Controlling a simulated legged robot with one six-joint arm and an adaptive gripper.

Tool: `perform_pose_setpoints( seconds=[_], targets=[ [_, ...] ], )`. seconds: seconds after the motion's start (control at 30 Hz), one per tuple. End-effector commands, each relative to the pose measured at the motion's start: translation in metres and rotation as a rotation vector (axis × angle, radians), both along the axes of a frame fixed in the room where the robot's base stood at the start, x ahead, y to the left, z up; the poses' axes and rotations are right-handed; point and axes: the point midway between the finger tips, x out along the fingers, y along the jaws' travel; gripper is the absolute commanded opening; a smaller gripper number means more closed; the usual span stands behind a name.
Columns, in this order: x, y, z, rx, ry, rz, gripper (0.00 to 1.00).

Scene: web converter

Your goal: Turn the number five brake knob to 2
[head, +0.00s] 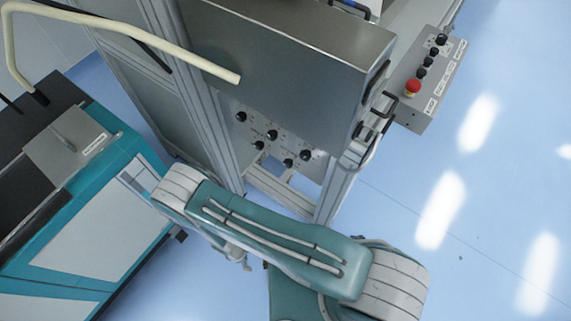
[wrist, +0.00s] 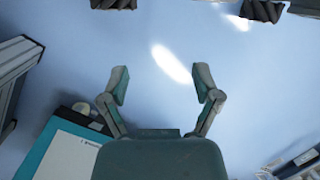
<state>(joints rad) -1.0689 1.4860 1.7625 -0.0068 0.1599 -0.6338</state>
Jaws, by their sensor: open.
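A grey panel (head: 273,147) with several black knobs shows in the head view, below a steel cabinet and between upright metal posts. The knobs include an upper left one (head: 241,117), a middle one (head: 272,134) and a lower right one (head: 305,155). Their labels and settings are too small to read, so I cannot tell which is number five. My gripper (wrist: 161,84) is open and empty in the wrist view, its two fingers wide apart with blue floor beyond. No knob shows in the wrist view. In the head view my arm passes below the panel and largely hides the gripper.
A teal and white machine (head: 95,240) stands at left. A steel cabinet (head: 290,45) overhangs the knobs, and a cream bent bar (head: 120,30) crosses above left. A control box (head: 430,85) with a red button (head: 412,86) is at upper right. Blue floor (head: 480,220) is clear at right.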

Motion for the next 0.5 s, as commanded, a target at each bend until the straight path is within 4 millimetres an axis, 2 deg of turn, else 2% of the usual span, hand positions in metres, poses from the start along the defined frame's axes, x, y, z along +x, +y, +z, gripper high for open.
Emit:
perform_pose_setpoints(
  seconds=[0.1,0.23,0.37,0.5],
  targets=[
    [0.021,0.033,-0.006,0.157,-0.148,-0.272,0.81],
    [0.059,0.057,-0.002,0.315,-0.343,-0.568,0.81],
    [0.104,0.062,0.012,0.45,-0.572,-0.842,0.81],
    [0.151,0.046,0.041,0.574,-0.859,-1.106,0.81]
  ],
)
